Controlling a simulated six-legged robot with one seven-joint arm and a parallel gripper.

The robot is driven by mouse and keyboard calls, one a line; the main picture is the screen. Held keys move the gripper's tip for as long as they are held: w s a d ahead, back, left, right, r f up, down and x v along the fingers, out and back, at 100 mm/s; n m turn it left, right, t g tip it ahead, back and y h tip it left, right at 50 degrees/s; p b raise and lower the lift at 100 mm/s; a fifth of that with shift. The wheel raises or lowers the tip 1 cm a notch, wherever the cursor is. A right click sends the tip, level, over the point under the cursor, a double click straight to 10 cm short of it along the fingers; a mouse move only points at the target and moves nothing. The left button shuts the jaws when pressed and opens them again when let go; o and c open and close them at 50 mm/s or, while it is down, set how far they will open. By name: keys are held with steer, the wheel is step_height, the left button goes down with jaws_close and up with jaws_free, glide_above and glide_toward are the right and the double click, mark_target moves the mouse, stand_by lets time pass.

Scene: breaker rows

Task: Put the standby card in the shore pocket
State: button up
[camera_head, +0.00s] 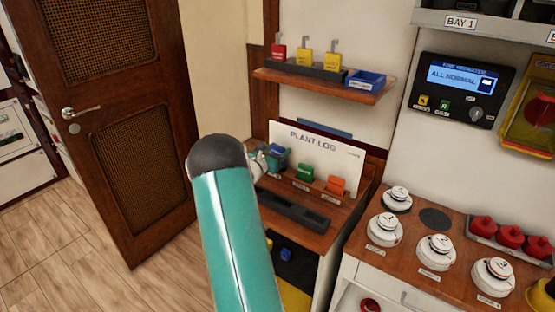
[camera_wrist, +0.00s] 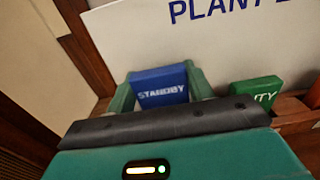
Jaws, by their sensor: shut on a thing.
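The blue standby card (camera_wrist: 160,92), marked STANDBY, stands between the two green fingers of my gripper (camera_wrist: 160,76) in the wrist view. My gripper is shut on it. In the head view the card (camera_head: 278,154) shows at the left end of the desk top, before the PLANT LOG board, partly hidden by my gripper (camera_head: 268,158) and arm. I cannot tell whether its lower edge still sits in a slot. A green card (camera_head: 304,172) and an orange card (camera_head: 336,185) stand to its right. No label reading shore is legible.
The PLANT LOG board (camera_head: 318,150) stands right behind the cards. A long dark holder (camera_head: 293,209) lies at the desk's front. Above is a shelf (camera_head: 370,97) with padlocks and a blue tray (camera_head: 366,80). White round detectors (camera_head: 435,250) stand on the counter at right.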

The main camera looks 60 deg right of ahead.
steer(key=shift+w+d+f, duration=0.2)
steer(key=shift+d+f, duration=0.2)
steer(key=shift+f, duration=0.15)
steer(key=shift+w+d+f, duration=0.1)
steer(key=shift+f, duration=1.45)
steer(key=shift+f, duration=0.15)
steer(key=o, duration=1)
steer(key=shift+c, duration=0.2)
steer(key=shift+r, duration=0.2)
steer(key=a, duration=0.4)
steer(key=w+a, duration=0.1)
steer(key=a, duration=0.7)
steer(key=shift+w, duration=0.4)
